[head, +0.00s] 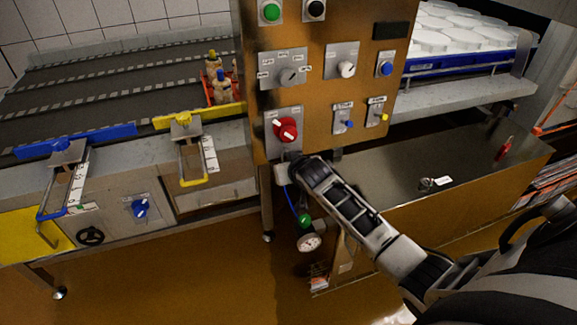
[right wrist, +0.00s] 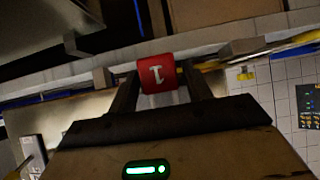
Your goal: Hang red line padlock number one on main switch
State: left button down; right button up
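The main switch (head: 287,129) is a red rotary knob with a white mark on a grey plate, low on the orange-brown panel. My right gripper (head: 284,172) is just below it, close to the panel's lower edge. In the right wrist view a red padlock marked with a white 1 (right wrist: 162,72) sits between the fingertips, and the gripper is shut on it. The padlock's shackle cannot be made out, and the padlock is not discernible in the head view. My left gripper is not in view.
Above the switch are more knobs, including a grey selector (head: 290,76). A small red object (head: 503,149) and a white tag (head: 443,181) are on the steel top (head: 400,170) at right. A gauge (head: 309,242) hangs below the panel. Conveyors (head: 110,75) lie left.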

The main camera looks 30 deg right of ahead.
jog(key=shift+o, duration=0.7)
jog(key=shift+s, duration=0.1)
jog(key=p+v, duration=0.2)
jog(key=v, duration=1.4)
jog(key=s+a+f+n+y, duration=0.5)
jog(key=s+a+f, duration=0.8)
jog(key=a, duration=0.3)
jog(key=shift+s+a+f+g+y, duration=0.3)
jog(key=shift+s+a+y, duration=0.1)
jog(key=shift+s, duration=0.45)
jog(key=shift+d, duration=0.1)
